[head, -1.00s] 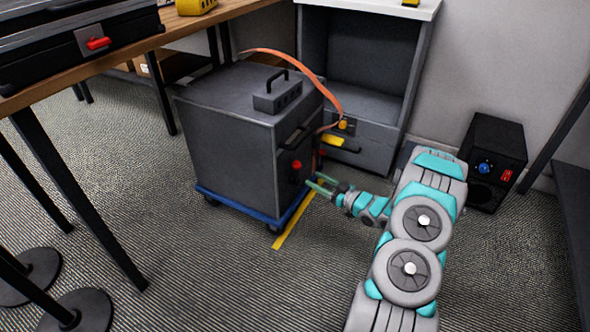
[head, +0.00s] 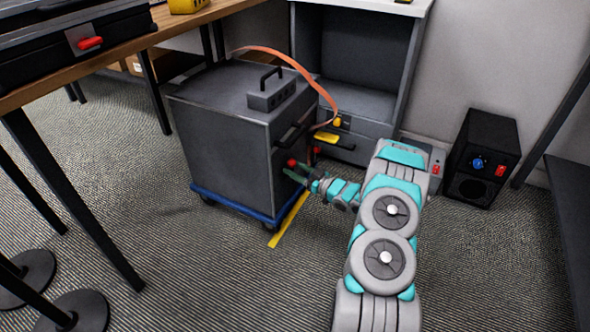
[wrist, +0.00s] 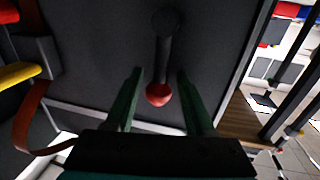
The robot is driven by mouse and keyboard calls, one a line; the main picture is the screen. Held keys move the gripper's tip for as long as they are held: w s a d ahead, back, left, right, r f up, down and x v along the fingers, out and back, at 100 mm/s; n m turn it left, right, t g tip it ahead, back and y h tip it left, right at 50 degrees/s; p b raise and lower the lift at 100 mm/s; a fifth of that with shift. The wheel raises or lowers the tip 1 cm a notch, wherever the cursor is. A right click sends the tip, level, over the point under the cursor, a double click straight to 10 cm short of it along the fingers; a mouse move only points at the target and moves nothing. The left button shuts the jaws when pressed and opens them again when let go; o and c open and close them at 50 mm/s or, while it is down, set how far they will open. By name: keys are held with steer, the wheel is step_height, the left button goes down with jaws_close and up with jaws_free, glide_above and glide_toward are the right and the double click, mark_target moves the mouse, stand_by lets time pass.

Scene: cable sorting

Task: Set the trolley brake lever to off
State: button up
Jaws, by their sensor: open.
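The brake lever is a dark bar ending in a red ball knob (head: 291,163) on the side face of the grey trolley cabinet (head: 222,150). In the wrist view the lever's bar (wrist: 164,50) runs from a round pivot at the top down to the red knob (wrist: 158,95). My gripper (head: 290,173) is open at that face, just below the knob in the head view. In the wrist view its two green fingers (wrist: 160,78) show on either side of the knob, with gaps on both sides. I cannot tell the exact depth between fingers and knob.
The trolley has a blue wheeled base (head: 230,205) by a yellow floor strip (head: 288,220). An orange cable (head: 290,62) arcs from its top towards the grey cabinet behind. A black box (head: 482,155) stands right of my arm. A wooden table (head: 120,52) is at left.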

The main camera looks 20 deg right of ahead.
steer(key=shift+c, duration=0.2)
jaws_close()
stand_by(1.1)
